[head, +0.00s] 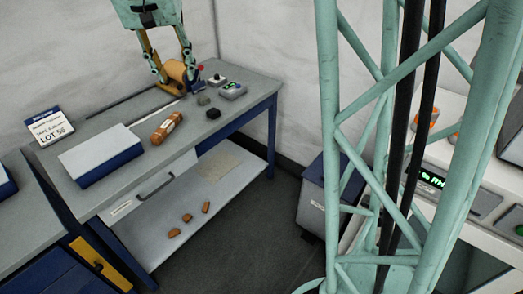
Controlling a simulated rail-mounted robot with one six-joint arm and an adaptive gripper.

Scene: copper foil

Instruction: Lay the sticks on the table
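My gripper (174,84) is at the back of the grey worktable (235,104), pointing down, with its teal fingers spread apart. A copper-orange roll (175,69) shows between or just behind the fingers; I cannot tell whether they touch it. A brown-orange stick-like piece (160,134) with a pale label lies on the tabletop. Several short brown-orange pieces (187,218) lie on the lower shelf. I cannot tell which of these are the task's sticks. A long thin dark strip (115,103) and a thin pale strip (150,117) run along the tabletop.
A white-topped blue box (99,153) and a LOT 56 sign (48,127) are at the left. Small devices (233,90) and a black cube (213,113) sit near the right end. A dark bin (321,197) stands on the floor. Bare tabletop shows at the front right.

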